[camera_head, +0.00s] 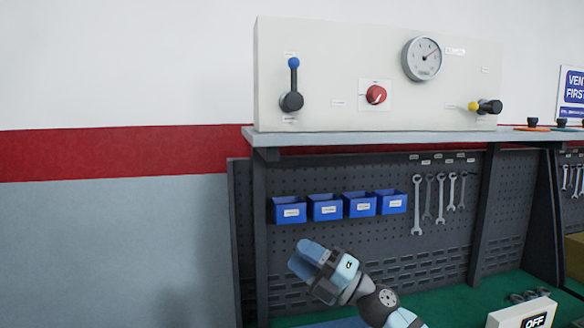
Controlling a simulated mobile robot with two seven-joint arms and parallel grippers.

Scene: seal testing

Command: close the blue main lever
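The blue main lever (293,77) is on the left of the pale panel's front. Its blue knob is at the top, its dark arm stands upright, and its round dark hub is at the bottom. My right gripper (302,257) is low in the middle of the view, its light blue fingers pointing up and left. It is well below the lever and apart from it. The fingers look close together, but I cannot tell if they are open or shut. My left gripper is not in view.
The panel (330,60) also carries a round gauge (422,59), a red knob (376,95) and a yellow-tipped lever (485,106). It stands on a shelf (390,136). Below are several blue bins (324,208) and hanging wrenches (417,205). The wall at left is clear.

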